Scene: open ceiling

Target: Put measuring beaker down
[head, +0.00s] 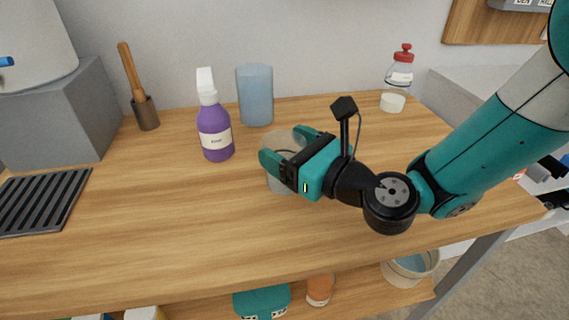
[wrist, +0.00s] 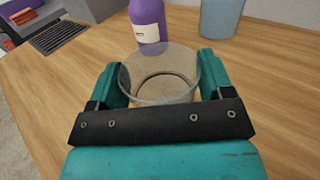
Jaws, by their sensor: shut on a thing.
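The measuring beaker is a clear glass vessel, seen in the head view (head: 277,179) partly hidden behind my gripper (head: 283,165). In the wrist view the beaker (wrist: 160,75) stands between my two teal fingers, with its round rim open toward the camera. My gripper (wrist: 160,85) is shut on the beaker, one finger on each side. The beaker looks upright, at or just above the wooden tabletop (head: 160,235). I cannot tell whether its base touches the wood.
A purple spray bottle (head: 215,134) stands close behind the beaker to the left, with a blue tumbler (head: 255,96) behind it. A mortar with pestle (head: 145,112), a red-capped bottle (head: 398,78) and a black drip grate (head: 42,202) stand farther off. The front-left tabletop is clear.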

